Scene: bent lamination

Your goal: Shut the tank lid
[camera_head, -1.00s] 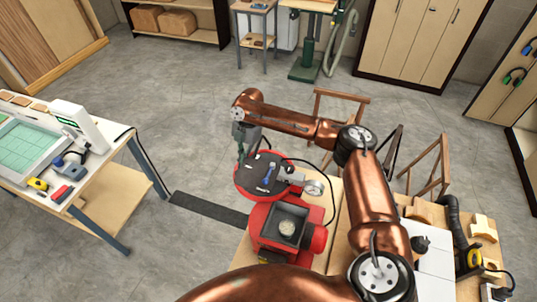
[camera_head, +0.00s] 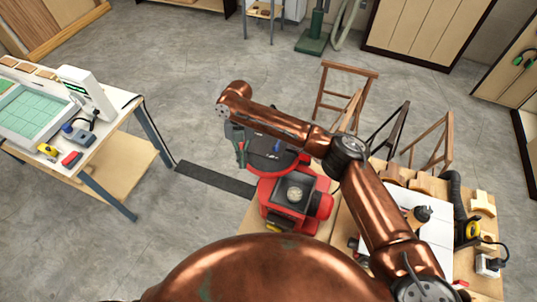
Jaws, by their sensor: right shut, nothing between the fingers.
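The red machine (camera_head: 285,222) stands on the wooden bench, with a square dark recess (camera_head: 292,190) on top that holds a pale round piece. Behind it is a round red-rimmed part with a dark top (camera_head: 264,163) and a small blue piece on it. I cannot tell which part is the tank lid or how far it stands open. My right gripper (camera_head: 241,160) is shut and empty, pointing down at the left edge of the round part; I cannot tell whether it touches. My copper right forearm hides the round part's far right side. My left gripper is not in view.
The bench's right part holds a white board (camera_head: 435,245), a black hose (camera_head: 462,210) and wooden pieces (camera_head: 482,203). Wooden trestles (camera_head: 345,95) stand behind. A white-topped table (camera_head: 85,150) is at left. A dark strip (camera_head: 215,180) lies on open floor between.

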